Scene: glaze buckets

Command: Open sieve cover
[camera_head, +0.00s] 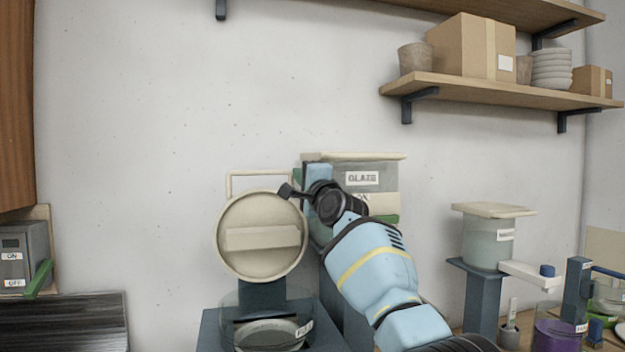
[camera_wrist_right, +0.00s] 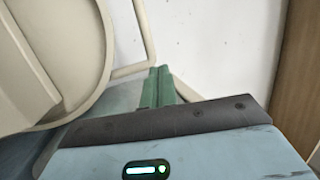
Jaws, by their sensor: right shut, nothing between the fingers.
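A round beige cover (camera_head: 262,262) with a raised bar across its face stands upright in the head view, facing me. I take it to be the sieve cover. A clear round vessel (camera_head: 268,334) with a label sits below it on a dark stand. My right gripper (camera_head: 287,190) is shut and empty at the cover's upper right edge. In the wrist view its green fingertips (camera_wrist_right: 158,82) are together beside the cover (camera_wrist_right: 40,60); I cannot tell whether they touch it. My left gripper is not in view.
A thin beige frame (camera_head: 258,175) rises behind the cover. A glaze bucket (camera_head: 378,173) stands behind my right arm, which hides part of it. Another lidded bucket (camera_head: 487,240) and a purple jar (camera_head: 557,336) are on the right. An on/off box (camera_head: 22,258) is at the left.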

